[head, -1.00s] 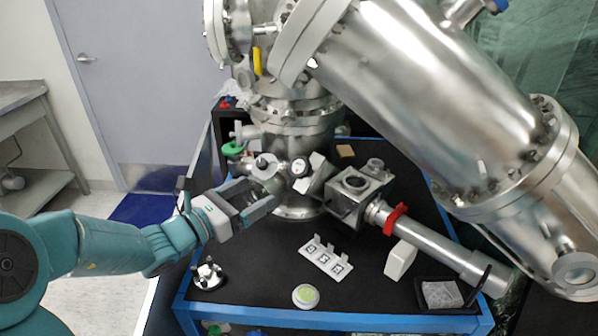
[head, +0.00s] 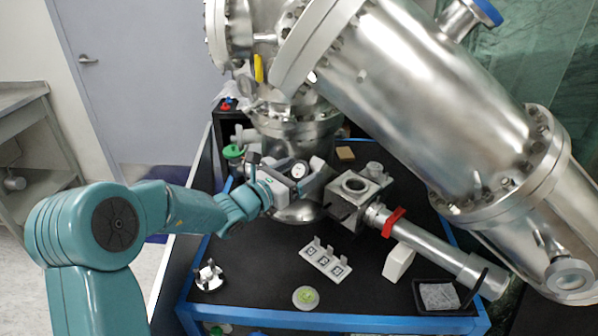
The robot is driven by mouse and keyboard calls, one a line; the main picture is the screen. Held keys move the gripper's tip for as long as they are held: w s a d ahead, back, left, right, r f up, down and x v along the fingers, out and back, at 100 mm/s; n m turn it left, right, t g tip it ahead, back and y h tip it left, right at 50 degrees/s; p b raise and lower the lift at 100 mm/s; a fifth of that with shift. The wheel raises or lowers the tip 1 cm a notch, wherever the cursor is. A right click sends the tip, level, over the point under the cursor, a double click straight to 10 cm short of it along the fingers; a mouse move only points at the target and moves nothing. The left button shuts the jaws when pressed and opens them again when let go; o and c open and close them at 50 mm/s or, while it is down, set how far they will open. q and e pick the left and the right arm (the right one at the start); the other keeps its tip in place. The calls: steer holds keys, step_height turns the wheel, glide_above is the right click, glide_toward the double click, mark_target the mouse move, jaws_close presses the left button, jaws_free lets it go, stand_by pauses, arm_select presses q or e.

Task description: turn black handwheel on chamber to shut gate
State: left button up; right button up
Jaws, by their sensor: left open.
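The steel chamber (head: 290,128) stands upright at the back middle of the black-topped cart. My left arm reaches in from the left. My left gripper (head: 318,184) is open, its fingers pointing right at the front of the chamber's lower ports, just left of the square steel block (head: 354,188). I cannot clearly make out the black handwheel; the gripper and wrist cover much of the port area. I cannot tell whether the fingers touch anything. My right gripper is not in view.
A large slanted steel cylinder (head: 440,90) overhangs the right side. A steel tube with a red clamp (head: 392,222) runs to the lower right. On the cart lie a white marker plate (head: 325,260), a green-topped disc (head: 305,297), a small metal stand (head: 208,276) and a black tray (head: 448,307).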

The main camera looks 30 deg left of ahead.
arm_select(q)
steer(key=c, duration=1)
